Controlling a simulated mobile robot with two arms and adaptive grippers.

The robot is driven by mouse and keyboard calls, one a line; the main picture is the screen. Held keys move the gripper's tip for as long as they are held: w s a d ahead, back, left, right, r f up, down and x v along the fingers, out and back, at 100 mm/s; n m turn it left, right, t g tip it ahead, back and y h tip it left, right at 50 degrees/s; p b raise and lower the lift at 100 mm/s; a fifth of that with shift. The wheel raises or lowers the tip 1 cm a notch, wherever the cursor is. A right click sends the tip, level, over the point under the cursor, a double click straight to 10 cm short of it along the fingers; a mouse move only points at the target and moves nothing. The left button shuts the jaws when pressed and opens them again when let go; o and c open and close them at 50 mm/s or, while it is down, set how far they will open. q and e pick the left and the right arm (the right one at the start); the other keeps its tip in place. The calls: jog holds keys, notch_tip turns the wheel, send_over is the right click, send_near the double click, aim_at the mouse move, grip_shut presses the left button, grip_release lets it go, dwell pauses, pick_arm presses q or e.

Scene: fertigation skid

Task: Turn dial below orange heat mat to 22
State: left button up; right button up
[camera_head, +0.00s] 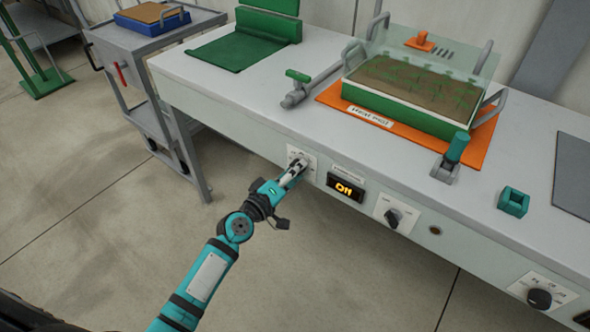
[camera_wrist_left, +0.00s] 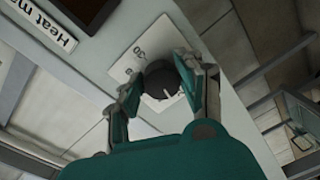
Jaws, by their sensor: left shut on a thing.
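The orange heat mat (camera_head: 478,150) lies on the bench top under a clear-covered green seedling tray (camera_head: 405,100). On the bench front below it, a dark display (camera_head: 345,188) reads "Off". Left of the display is a white dial plate (camera_head: 294,152). My left gripper (camera_head: 297,166) is at this plate and hides its dial in the head view. In the left wrist view, the black round dial (camera_wrist_left: 162,80) has a white pointer line. My left fingers (camera_wrist_left: 166,74) are shut on its sides. Numbers on the plate are partly covered. My right gripper is not in view.
Another knob (camera_head: 393,216) sits right of the display, and a further one (camera_head: 540,298) at lower right. A green-handled valve (camera_head: 298,78) and a teal-handled valve (camera_head: 456,150) stand on the bench. A cart (camera_head: 140,60) stands left; floor before the bench is clear.

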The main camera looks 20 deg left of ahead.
pick_arm(q)
jog(key=shift+n, duration=1.2)
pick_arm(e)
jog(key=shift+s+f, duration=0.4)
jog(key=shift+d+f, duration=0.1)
pick_arm(q)
jog(key=o, duration=1.1)
jog(key=shift+o, duration=0.2)
jog(key=v, duration=1.2)
jog(key=shift+a, duration=0.15)
